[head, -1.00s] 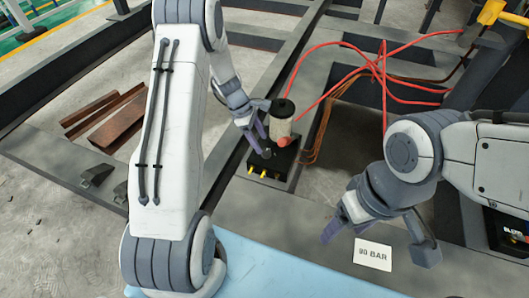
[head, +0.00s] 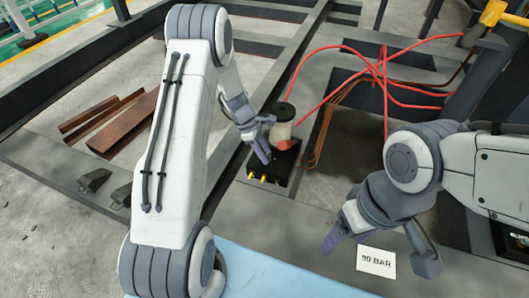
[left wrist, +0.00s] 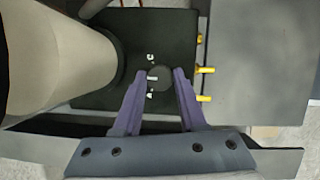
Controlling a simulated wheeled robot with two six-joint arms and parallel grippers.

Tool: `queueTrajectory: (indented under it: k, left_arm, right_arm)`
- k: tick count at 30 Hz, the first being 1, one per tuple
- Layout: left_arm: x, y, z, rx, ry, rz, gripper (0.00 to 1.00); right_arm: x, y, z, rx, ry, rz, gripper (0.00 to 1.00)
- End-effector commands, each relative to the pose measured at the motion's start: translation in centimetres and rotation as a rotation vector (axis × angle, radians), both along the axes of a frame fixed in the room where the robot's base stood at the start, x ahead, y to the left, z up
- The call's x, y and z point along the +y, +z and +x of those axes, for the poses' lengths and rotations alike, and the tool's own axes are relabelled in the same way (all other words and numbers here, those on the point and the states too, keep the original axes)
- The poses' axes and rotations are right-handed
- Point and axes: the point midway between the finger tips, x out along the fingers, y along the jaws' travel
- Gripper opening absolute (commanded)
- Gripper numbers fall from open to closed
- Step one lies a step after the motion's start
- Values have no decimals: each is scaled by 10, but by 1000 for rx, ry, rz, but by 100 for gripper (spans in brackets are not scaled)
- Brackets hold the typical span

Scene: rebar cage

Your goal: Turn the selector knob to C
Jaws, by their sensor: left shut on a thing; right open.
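The selector knob (left wrist: 162,79) is a small dark round knob on a black box (left wrist: 112,92) in the left wrist view. A pale mark shows at its left side, between the white letters C (left wrist: 150,58) and A (left wrist: 150,96). In the head view, the left gripper (head: 265,156) is on top of the black box (head: 284,170) and hides the knob. My right gripper (head: 380,247) is open and empty, near the 90 BAR card.
A cream cylinder with a black cap (head: 284,112) stands on the box beside my left gripper, with a red part at its foot. Yellow fittings (left wrist: 205,70) stick out of the box. Red hoses (head: 375,68) run behind. The 90 BAR card (head: 376,261) lies at the front.

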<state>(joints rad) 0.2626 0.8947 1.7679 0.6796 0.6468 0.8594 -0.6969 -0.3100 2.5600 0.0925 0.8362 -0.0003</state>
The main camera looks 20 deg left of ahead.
Motion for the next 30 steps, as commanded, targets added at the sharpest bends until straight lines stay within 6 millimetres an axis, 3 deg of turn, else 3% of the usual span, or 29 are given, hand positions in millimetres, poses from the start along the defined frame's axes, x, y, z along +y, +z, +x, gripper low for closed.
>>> queueTrajectory:
  k: [8,18,30]
  left_arm:
    - [0,3,0,3,-81,-1,0]
    - [-1,3,1,4,-333,-2,0]
    - [-1,1,3,3,-586,-3,0]
  right_arm:
    - [0,15,0,0,0,0,70]
    - [0,46,0,0,0,0,70]
    - [0,63,0,0,0,0,70]
